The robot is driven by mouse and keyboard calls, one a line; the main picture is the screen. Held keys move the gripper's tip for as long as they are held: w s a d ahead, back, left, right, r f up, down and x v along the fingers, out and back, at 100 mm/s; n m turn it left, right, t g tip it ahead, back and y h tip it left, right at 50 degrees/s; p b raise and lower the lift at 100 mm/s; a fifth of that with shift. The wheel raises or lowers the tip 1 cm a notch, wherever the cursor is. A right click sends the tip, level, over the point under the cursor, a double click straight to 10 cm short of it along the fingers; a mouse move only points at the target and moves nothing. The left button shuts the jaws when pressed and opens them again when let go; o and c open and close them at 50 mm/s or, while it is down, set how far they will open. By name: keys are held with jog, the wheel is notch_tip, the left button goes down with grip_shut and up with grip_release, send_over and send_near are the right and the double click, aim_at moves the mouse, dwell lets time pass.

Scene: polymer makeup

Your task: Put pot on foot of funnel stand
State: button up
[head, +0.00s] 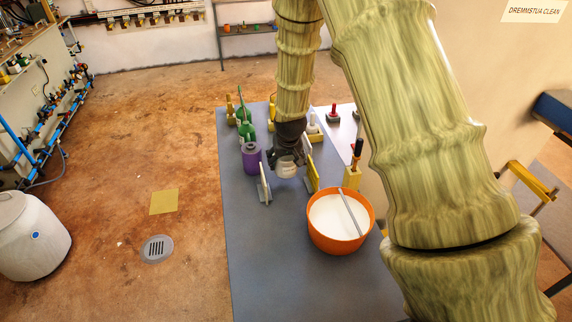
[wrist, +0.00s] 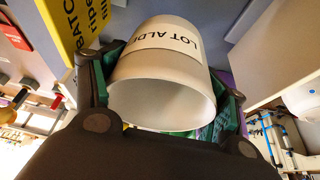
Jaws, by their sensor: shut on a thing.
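The pot (head: 286,170) is a small white cup. The wrist view shows the pot (wrist: 165,70) close up, with a printed label reading "LOT ALD" and its open mouth facing the camera. My gripper (head: 287,158) is shut on the pot, with its dark fingers on either side of it in the wrist view (wrist: 170,95). In the head view the pot is over the blue-grey table (head: 270,270), between a pale upright plate (head: 264,184) and a yellow upright plate (head: 312,174). I cannot make out a funnel stand or its foot for certain.
A purple container (head: 251,157) stands left of my gripper, with green bottles (head: 246,125) behind. An orange bowl (head: 322,242) of white material with a stick stands in front right. A yellow block (head: 352,178) holds a black-handled tool. The table's front left is clear.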

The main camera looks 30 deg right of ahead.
jog(key=shift+f+p, duration=0.3)
jog(key=shift+f, duration=1.15)
jog(key=shift+f, duration=0.15)
jog(key=o, duration=1.2)
jog(key=shift+r, duration=0.25)
